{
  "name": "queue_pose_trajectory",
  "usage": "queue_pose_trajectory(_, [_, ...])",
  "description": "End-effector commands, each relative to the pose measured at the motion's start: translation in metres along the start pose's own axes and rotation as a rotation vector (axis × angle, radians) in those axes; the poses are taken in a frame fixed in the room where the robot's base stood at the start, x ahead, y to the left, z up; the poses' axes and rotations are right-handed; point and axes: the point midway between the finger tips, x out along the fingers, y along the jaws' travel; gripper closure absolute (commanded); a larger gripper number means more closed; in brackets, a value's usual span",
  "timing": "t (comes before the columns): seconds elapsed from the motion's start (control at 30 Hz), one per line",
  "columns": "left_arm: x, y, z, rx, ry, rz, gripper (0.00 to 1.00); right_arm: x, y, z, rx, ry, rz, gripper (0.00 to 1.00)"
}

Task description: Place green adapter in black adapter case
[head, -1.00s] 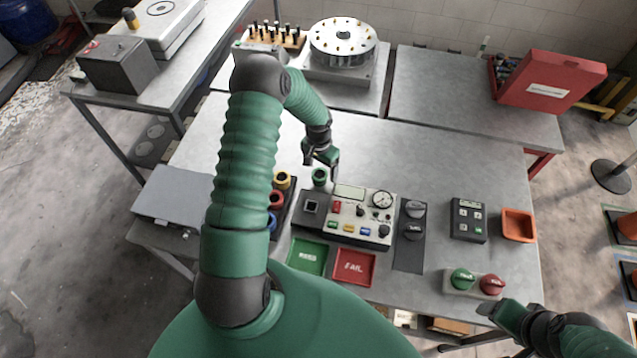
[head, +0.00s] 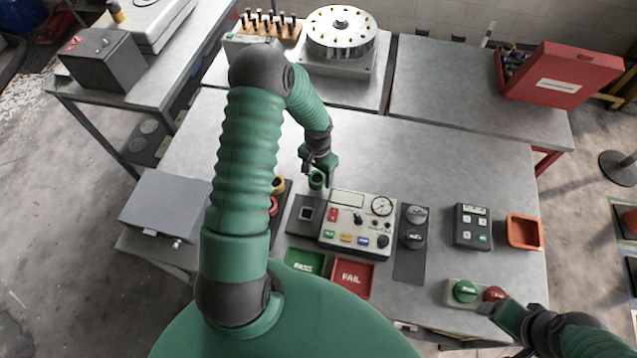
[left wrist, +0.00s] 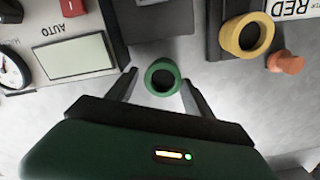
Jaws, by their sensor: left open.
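The green adapter (head: 316,181), a ring with a hollow centre, stands on the grey table just above the dark square block. It also shows in the left wrist view (left wrist: 152,83). My left gripper (head: 320,175) is open at the green adapter. In the left wrist view its fingers (left wrist: 161,90) lie on either side of the ring, with gaps. The black adapter case (head: 286,197) is left of the adapter, partly hidden by my left arm. It holds a yellow ring (head: 278,186) and a red ring (head: 272,206). My right gripper (head: 490,307) is low at the right, its opening unclear.
A tester panel (head: 350,243) with a gauge and buttons stands close right of the adapter. Green PASS (head: 304,262) and red FAIL (head: 352,278) trays lie in front. A dark block (head: 304,214) sits beside the case. Table behind the panel is clear.

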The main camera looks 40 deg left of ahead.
Motion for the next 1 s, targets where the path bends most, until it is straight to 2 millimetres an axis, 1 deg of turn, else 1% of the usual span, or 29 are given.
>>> queue_pose_trajectory(0.03, [-0.008,-0.003,-0.002,-0.002,0.006,-0.002,0.4,0.006,0.0,0.001,-0.001,0.0,0.0,0.28])
queue_pose_trajectory(0.13, [-0.032,-0.003,-0.003,-0.002,0.007,-0.003,0.4,0.014,0.0,0.003,-0.001,0.0,0.0,0.28])
queue_pose_trajectory(0.2, [-0.052,-0.002,-0.002,-0.003,0.007,-0.004,0.4,0.012,0.0,0.003,-0.001,0.0,0.0,0.28])
queue_pose_trajectory(0.4, [-0.101,0.001,-0.003,-0.001,0.005,-0.007,0.4,0.015,0.0,0.003,-0.001,0.0,0.0,0.28])
queue_pose_trajectory(0.5, [-0.122,0.002,-0.003,-0.001,0.005,-0.007,0.4,0.016,0.0,0.004,-0.001,0.0,0.0,0.28])
queue_pose_trajectory(0.6, [-0.138,0.001,-0.003,0.0,0.003,-0.004,0.4,0.016,0.0,0.004,-0.001,0.0,0.0,0.28])
queue_pose_trajectory(0.67, [-0.144,-0.001,-0.003,-0.001,0.003,-0.003,0.4,0.017,0.0,0.004,-0.001,0.0,0.0,0.28])
queue_pose_trajectory(0.77, [-0.148,-0.001,-0.002,0.012,0.001,-0.001,0.3,0.018,0.0,0.004,-0.001,0.0,0.0,0.28])
queue_pose_trajectory(0.83, [-0.146,-0.002,-0.002,0.073,0.002,0.001,0.28,0.025,0.0,0.006,-0.001,0.0,0.0,0.28])
queue_pose_trajectory(0.87, [-0.144,-0.002,-0.002,0.122,0.002,0.001,0.28,0.029,0.0,0.007,-0.001,0.0,0.0,0.28])
queue_pose_trajectory(0.93, [-0.14,-0.002,-0.002,0.285,0.005,0.003,0.28,0.042,0.0,0.01,-0.001,0.0,0.0,0.28])
queue_pose_trajectory(0.97, [-0.138,-0.002,-0.002,0.371,0.005,0.004,0.28,0.049,0.0,0.011,-0.001,0.0,0.0,0.28])
queue_pose_trajectory(1.0, [-0.136,-0.002,-0.002,0.501,0.007,0.003,0.28,0.057,0.0,0.013,-0.001,0.0,0.0,0.28])
